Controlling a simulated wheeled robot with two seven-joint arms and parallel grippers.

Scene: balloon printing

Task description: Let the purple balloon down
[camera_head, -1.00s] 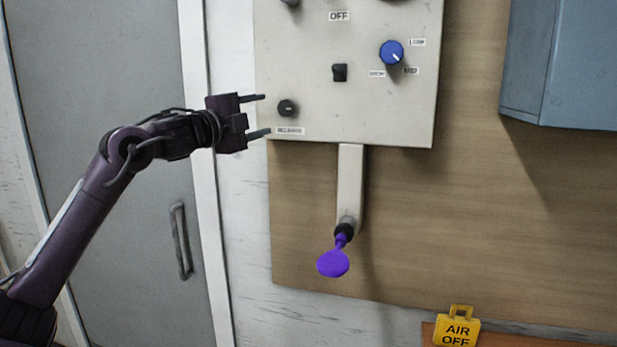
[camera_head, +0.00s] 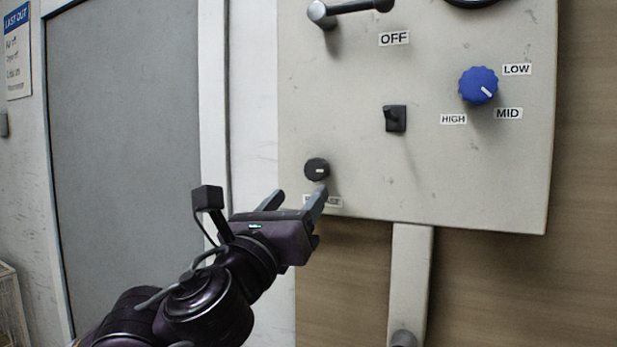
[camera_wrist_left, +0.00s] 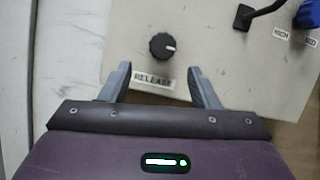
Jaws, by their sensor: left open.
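The black release knob (camera_head: 317,169) sits at the lower left of the pale control panel (camera_head: 450,180). In the left wrist view the knob (camera_wrist_left: 162,46) shows above its RELEASE label (camera_wrist_left: 153,80). My left gripper (camera_head: 298,197) is open and empty, just below and in front of the knob, its fingers pointing up at the panel. In the left wrist view the knob lies beyond the fingertips, between their lines and apart from them. The purple balloon is out of view now; only the pale post (camera_head: 408,270) below the panel shows. My right gripper is not in view.
A blue dial (camera_head: 478,86) marked LOW, MID and HIGH is at the panel's right. A black toggle switch (camera_head: 396,118) is near the middle. A grey lever (camera_head: 350,10) is above the OFF label. A grey door (camera_head: 125,150) stands left.

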